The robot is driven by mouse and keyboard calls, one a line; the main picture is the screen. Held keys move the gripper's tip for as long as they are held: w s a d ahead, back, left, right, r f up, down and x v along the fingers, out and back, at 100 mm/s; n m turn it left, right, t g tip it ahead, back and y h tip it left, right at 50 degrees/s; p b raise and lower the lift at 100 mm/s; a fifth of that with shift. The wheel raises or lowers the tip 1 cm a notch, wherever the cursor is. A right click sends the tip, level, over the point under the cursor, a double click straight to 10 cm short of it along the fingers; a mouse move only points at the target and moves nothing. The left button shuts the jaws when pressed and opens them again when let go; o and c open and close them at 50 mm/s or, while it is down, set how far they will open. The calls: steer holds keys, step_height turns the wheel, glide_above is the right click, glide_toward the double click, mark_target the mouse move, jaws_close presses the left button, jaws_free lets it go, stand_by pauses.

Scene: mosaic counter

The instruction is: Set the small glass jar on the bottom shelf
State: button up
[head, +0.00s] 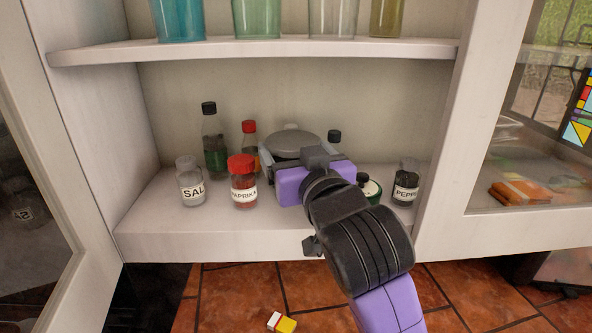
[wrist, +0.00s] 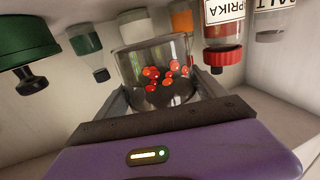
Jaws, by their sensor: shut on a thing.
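The small glass jar (wrist: 152,82) shows in the wrist view as a clear jar with several red round pieces inside. In the head view its wide grey lid (head: 290,144) shows just beyond my gripper (head: 300,165). My gripper is shut on the jar, one finger on each side. The jar is inside the cabinet, over the bottom shelf (head: 160,232). My gripper hides its lower part in the head view, so I cannot tell whether its base touches the shelf.
Salt (head: 191,186) and paprika (head: 243,186) jars stand left of my gripper, dark bottles (head: 213,150) behind. A green-and-white container (head: 369,187) and pepper jar (head: 405,186) stand close on the right. The upper shelf (head: 270,50) holds several glasses. The shelf's front left is bare.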

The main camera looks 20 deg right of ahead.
steer(key=shift+f, duration=2)
steer(key=shift+f, duration=0.1)
steer(key=o, duration=1.4)
steer(key=shift+f, duration=0.1)
steer(key=shift+r, duration=0.3)
steer(key=s+p, duration=0.7)
steer(key=s, duration=0.5)
steer(key=shift+a, duration=0.35)
